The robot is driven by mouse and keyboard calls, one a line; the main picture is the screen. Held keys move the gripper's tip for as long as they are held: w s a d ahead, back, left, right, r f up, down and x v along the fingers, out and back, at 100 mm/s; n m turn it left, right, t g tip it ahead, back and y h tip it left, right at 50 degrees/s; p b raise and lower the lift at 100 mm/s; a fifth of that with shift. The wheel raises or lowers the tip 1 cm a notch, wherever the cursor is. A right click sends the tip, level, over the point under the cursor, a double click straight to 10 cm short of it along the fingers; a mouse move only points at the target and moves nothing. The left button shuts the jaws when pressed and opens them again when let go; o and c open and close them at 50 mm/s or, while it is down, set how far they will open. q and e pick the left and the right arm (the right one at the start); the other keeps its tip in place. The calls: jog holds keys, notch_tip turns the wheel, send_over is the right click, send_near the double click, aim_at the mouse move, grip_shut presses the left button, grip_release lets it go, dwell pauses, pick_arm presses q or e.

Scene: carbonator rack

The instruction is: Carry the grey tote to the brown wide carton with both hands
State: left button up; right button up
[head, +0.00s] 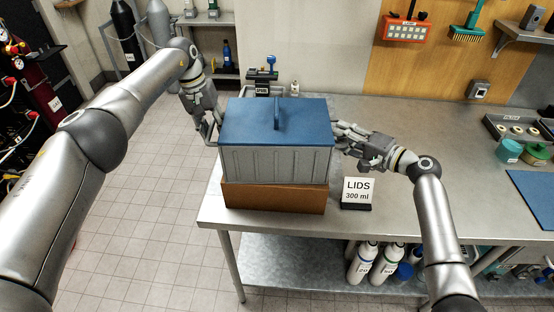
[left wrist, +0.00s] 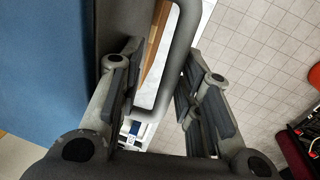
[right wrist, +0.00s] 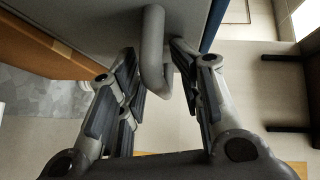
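The grey tote (head: 275,165) with its blue lid (head: 250,120) sits on top of the brown wide carton (head: 274,196), at the table's near left corner. Whether a small gap lies between them I cannot tell. My left gripper (head: 213,132) is at the tote's left side handle. In the left wrist view, its fingers (left wrist: 158,92) stand apart on either side of the handle (left wrist: 183,60). My right gripper (head: 345,136) is at the tote's right side. In the right wrist view, its fingers (right wrist: 158,82) are open around the other handle (right wrist: 153,50).
A "LIDS 300 ml" sign (head: 357,191) stands just right of the carton. The steel table (head: 430,135) is clear through its middle. A blue mat (head: 533,194), a tray and small jars are at the right. A small stand (head: 262,80) is behind the tote.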

jog(key=shift+d, duration=0.2)
pick_arm(q)
jog(key=r, duration=0.2)
jog(key=a+r, duration=0.1)
jog(key=r, duration=0.4)
jog(key=shift+s+a+r, duration=0.1)
jog(key=shift+a+r, duration=0.05)
jog(key=shift+r, duration=0.25)
jog(key=shift+a, duration=0.1)
pick_arm(e)
jog(key=v, duration=1.2)
pick_arm(q)
jog(key=shift+f, duration=0.1)
pick_arm(e)
jog(key=shift+s+a, duration=0.1)
